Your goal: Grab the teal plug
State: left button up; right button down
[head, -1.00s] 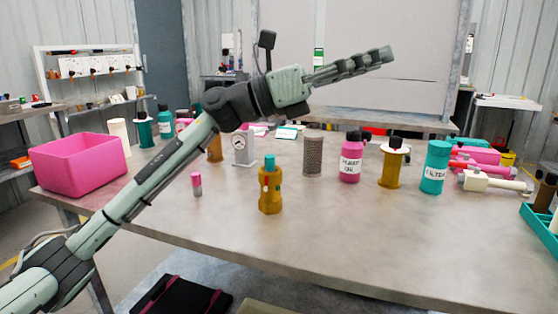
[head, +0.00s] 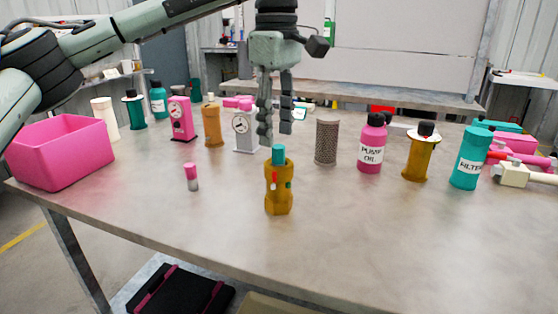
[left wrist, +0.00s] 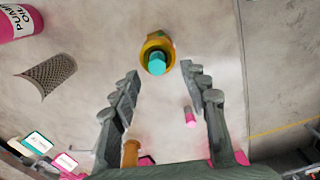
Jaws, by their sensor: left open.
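The teal plug (head: 278,155) sits in the top of a yellow-brown valve body (head: 279,190) standing upright on the table. My left gripper (head: 276,138) points down with its fingers apart, above and seemingly just behind the plug in the head view. In the left wrist view the plug (left wrist: 156,63) shows end-on inside the yellow body (left wrist: 150,44), past the tips of my open left gripper (left wrist: 160,75) and roughly midway between them. Nothing is between the fingers. My right gripper is not in view.
A small pink-capped cylinder (head: 192,177) stands left of the valve body. A mesh cylinder (head: 326,142), a pump oil bottle (head: 371,145) and a teal filter (head: 468,158) stand to the right. A pink bin (head: 62,155) is at the left. The front tabletop is clear.

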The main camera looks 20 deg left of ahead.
aim_at(279, 146)
pick_arm(q)
jog(key=f, duration=0.4)
jog(key=shift+w+d, duration=0.1)
jog(key=shift+d, duration=0.1)
jog(key=shift+c, duration=0.6)
grip_shut()
